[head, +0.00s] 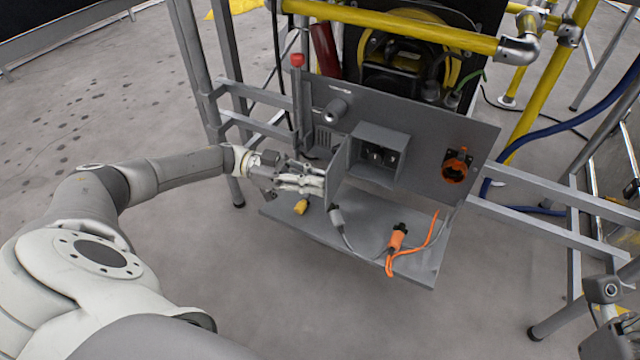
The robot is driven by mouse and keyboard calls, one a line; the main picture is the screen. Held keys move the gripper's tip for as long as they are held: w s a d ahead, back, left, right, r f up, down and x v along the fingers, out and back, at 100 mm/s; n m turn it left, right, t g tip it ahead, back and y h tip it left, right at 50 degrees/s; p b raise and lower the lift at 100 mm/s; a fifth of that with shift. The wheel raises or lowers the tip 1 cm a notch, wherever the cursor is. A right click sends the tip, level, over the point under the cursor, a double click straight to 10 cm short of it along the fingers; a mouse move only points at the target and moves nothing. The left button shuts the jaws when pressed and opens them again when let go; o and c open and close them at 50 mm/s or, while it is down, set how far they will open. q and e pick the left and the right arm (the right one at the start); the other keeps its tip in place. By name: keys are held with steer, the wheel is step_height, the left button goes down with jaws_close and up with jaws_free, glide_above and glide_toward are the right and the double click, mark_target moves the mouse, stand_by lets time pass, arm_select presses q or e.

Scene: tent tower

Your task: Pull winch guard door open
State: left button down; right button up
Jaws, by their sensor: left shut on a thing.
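A grey winch guard door (337,178) stands swung out at the left side of a small grey box (379,157) on the upright panel. The box front is open and dark fittings show inside it. My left gripper (318,184) is shut at the outer edge of this door, and its fingers hide the part they hold. My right gripper (618,328) shows only in part at the lower right corner, far from the door, and its jaws are not clear.
Below the panel, a grey shelf (365,236) carries a yellow plug (301,207), a grey connector (337,216) and an orange connector (397,238). An orange socket (456,165) and a grey knob (336,109) stick out of the panel. Yellow rails (400,27) stand behind.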

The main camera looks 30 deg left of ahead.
arm_select(q)
steer(key=shift+a, duration=0.15)
stand_by(0.3)
steer(key=c, duration=1.9)
jaws_free()
steer(key=shift+o, duration=0.2)
steer(key=v, duration=1.2)
steer(key=shift+s+a, duration=0.1)
